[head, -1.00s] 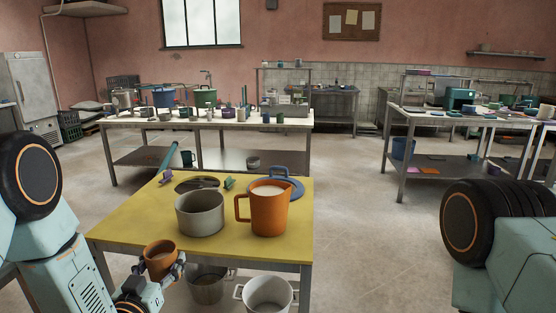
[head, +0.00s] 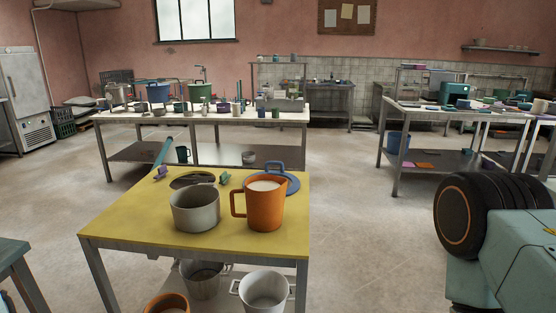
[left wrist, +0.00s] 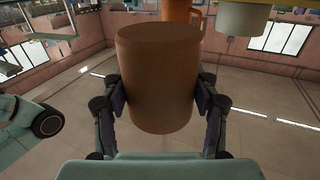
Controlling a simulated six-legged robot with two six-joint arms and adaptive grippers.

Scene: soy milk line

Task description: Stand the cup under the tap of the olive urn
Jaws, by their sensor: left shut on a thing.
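The orange-brown cup (left wrist: 156,78) is held between the two fingers of my left gripper (left wrist: 157,100) in the left wrist view, which close on its sides. In the head view only the cup's rim (head: 167,304) shows at the bottom edge, low in front of the yellow table; my left gripper is out of that view. I cannot pick out an olive urn or its tap with certainty. Small vessels stand on the far long table, among them a green pot (head: 200,93). My right gripper is in neither view.
The yellow table (head: 120,225) carries a grey pot (head: 194,212), an orange pitcher (head: 265,208) with pale liquid and a blue lid (head: 290,183). Two metal pots (head: 264,291) sit on its lower shelf. Another table (head: 390,165) stands at right. Open floor (head: 345,225) lies between the tables.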

